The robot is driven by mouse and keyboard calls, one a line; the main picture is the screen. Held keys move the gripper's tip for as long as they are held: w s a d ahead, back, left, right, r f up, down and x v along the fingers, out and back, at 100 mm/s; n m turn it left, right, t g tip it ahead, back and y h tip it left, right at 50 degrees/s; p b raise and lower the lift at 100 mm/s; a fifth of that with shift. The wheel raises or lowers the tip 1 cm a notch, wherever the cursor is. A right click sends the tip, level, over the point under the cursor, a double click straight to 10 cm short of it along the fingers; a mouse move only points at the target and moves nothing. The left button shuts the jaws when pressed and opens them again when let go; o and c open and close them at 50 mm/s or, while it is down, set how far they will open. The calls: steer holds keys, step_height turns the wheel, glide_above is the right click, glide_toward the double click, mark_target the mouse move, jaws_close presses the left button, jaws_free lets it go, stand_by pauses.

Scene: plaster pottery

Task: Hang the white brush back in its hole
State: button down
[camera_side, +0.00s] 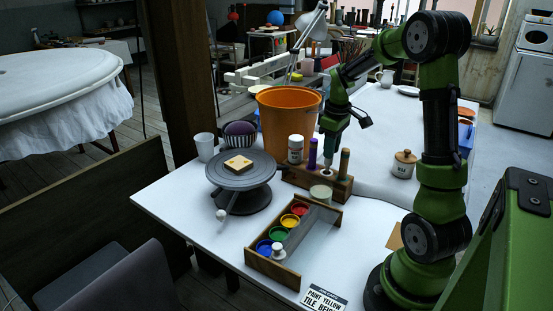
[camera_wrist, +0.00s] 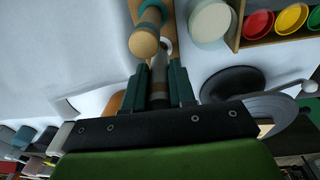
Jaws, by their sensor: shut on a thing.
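My gripper (camera_side: 328,160) points down over the wooden rack (camera_side: 340,187) in the side view, between a purple-handled tool (camera_side: 312,153) and a tan and green handle (camera_side: 344,163). In the wrist view my gripper (camera_wrist: 160,88) is shut on a pale, greyish handle (camera_wrist: 158,66), which I take for the white brush. Its white lower part (camera_side: 327,172) shows just below the fingers in the side view, close to the rack's top. I cannot tell whether its tip is inside a hole. The tan-topped handle (camera_wrist: 144,43) stands beside it in the wrist view.
A white bottle (camera_side: 295,150) stands at the rack's left end and a pale round jar (camera_side: 320,194) in front. The tray of paint cups (camera_side: 290,222), turntable with tile (camera_side: 240,170) and orange bucket (camera_side: 285,125) are nearby. The table right of the rack is clear up to a lidded pot (camera_side: 404,164).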

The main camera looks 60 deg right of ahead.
steer(key=shift+f, duration=1.15)
steer(key=shift+f, duration=0.3)
steer(key=c, duration=0.8)
jaws_free()
steer(key=shift+c, duration=0.2)
